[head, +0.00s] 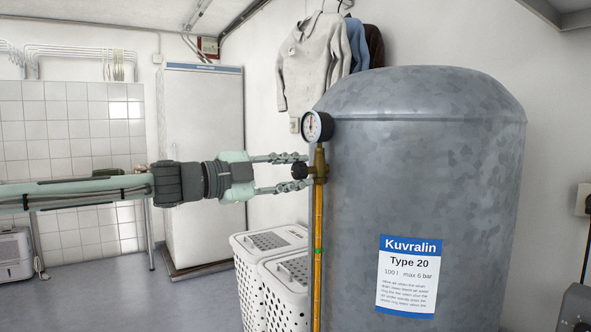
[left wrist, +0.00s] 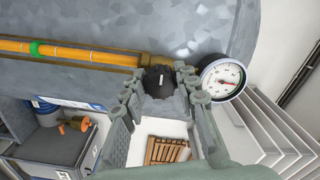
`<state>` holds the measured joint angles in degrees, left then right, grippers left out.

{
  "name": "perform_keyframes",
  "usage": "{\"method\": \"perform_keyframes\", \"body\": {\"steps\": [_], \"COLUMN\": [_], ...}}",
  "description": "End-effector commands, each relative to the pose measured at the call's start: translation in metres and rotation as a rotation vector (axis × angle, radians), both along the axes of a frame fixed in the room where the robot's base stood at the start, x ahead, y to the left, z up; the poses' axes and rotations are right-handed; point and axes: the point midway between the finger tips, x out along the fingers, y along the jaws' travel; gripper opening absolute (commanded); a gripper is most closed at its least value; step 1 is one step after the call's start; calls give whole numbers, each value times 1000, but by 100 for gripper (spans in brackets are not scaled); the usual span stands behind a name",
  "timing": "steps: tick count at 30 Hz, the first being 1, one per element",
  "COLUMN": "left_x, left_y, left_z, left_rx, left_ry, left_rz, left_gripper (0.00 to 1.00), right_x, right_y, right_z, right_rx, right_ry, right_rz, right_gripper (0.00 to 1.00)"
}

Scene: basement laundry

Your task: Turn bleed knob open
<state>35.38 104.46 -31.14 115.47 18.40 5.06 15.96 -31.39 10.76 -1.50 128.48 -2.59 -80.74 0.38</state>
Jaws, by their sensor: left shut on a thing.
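The bleed knob (head: 299,171) is a small black knob on the left side of a brass fitting (head: 320,165), beside the grey tank (head: 420,190). My left gripper (head: 302,172) reaches in from the left, with one finger above the knob and one below. In the left wrist view, the knob (left wrist: 157,80) sits between the fingertips of my left gripper (left wrist: 160,100), with a pale mark on its face. The gripper is shut on it. My right gripper is not in view.
A pressure gauge (head: 317,127) sits just above the fitting, close to the upper finger. A yellow sight tube (head: 318,250) runs down from the fitting. White laundry baskets (head: 290,290) stand below. Shirts (head: 312,65) hang behind.

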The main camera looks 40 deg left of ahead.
Motion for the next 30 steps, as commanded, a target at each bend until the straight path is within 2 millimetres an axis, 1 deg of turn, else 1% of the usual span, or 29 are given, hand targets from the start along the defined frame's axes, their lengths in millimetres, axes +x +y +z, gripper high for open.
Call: {"method": "perform_keyframes", "body": {"steps": [6,12,27,28,30], "left_x": [0,0,0,0,0], "left_y": [1,0,0,0,0], "left_z": [0,0,0,0,0], "left_rx": [-101,-146,-158,-158,-158], "left_ry": [41,60,65,65,65], "left_rz": [1,1,1,1,1], "left_gripper": [1,1,1,33,42], "right_x": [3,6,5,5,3], "right_y": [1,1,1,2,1], "right_z": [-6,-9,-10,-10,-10], "right_rx": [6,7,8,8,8], "right_ry": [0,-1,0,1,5], "right_rz": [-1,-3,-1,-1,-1], "right_gripper": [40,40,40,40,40]}}
